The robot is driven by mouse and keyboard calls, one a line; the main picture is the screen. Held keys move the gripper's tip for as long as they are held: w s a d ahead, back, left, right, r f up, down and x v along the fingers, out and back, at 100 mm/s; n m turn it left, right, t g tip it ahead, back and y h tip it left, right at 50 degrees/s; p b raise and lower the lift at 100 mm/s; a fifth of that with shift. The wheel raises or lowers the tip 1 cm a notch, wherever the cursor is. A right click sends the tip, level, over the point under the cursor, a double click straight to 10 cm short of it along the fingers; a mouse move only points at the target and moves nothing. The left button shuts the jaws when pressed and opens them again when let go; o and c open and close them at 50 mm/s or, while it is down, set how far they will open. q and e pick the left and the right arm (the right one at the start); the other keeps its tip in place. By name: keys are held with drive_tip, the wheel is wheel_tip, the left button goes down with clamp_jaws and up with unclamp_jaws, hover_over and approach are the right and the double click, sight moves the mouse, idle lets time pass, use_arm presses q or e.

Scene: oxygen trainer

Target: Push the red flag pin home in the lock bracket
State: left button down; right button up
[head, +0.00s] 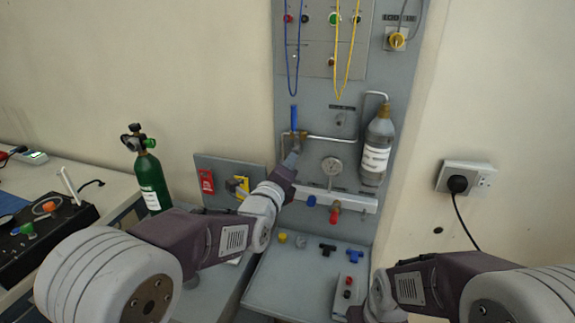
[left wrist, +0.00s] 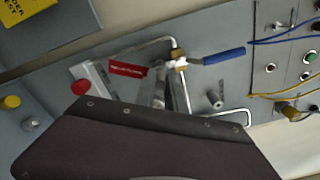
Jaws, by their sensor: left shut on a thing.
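A red flag (left wrist: 127,69) with white lettering shows in the left wrist view, beside the brass valve (left wrist: 180,62). My left gripper (head: 292,157) reaches the valve with its blue lever (head: 294,115) on the wall panel. Its grey fingers (left wrist: 160,88) are shut, apparently on the flag's pin; the grip is partly hidden by my dark gripper body. The flag is hidden in the head view. A small pale piece at the valve may be the lock bracket; how deep the pin sits cannot be told. My right gripper is at the bottom, its fingers unclear.
A grey bottle (head: 377,148) hangs at right. A tag board (head: 222,170) stands left, with a green cylinder (head: 151,180) beyond. Small fittings lie on the shelf (head: 290,287).

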use_arm(q)
drive_tip(key=shift+p+x, duration=0.35)
drive_tip(key=shift+x, duration=0.9)
drive_tip(key=c, duration=1.3)
unclamp_jaws()
drive_tip(key=b+v, duration=0.1)
drive_tip(key=v, duration=0.8)
drive_tip(key=shift+r, duration=0.1)
